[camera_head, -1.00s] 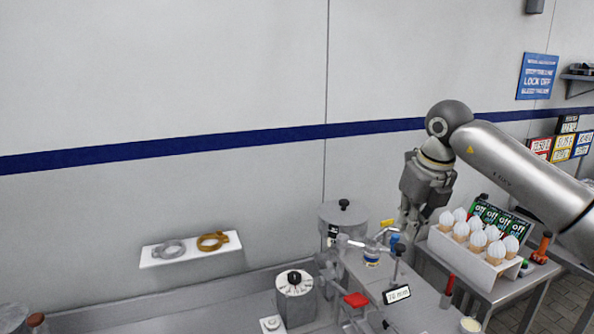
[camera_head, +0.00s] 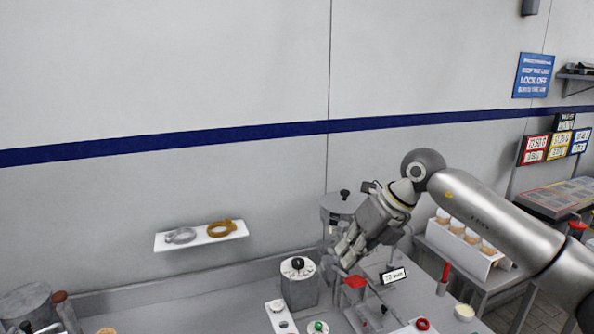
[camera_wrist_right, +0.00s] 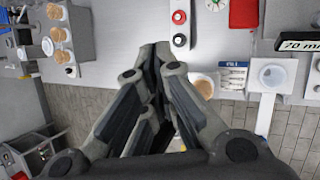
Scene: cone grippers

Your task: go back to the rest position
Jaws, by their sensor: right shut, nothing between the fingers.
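My right gripper (camera_head: 342,252) hangs over the metal bench, in front of the lidded grey pot (camera_head: 340,205) and close to the red-topped fixture (camera_head: 354,281). Its arm comes in from the right. In the right wrist view the fingers (camera_wrist_right: 156,50) come together at the tips, shut, with nothing between them. My left gripper is not in view.
A grey box with a black knob (camera_head: 298,283) stands left of the gripper. A small wall shelf (camera_head: 167,243) holds two rings. A holder with several cones (camera_head: 470,249) stands at the right, partly behind my arm.

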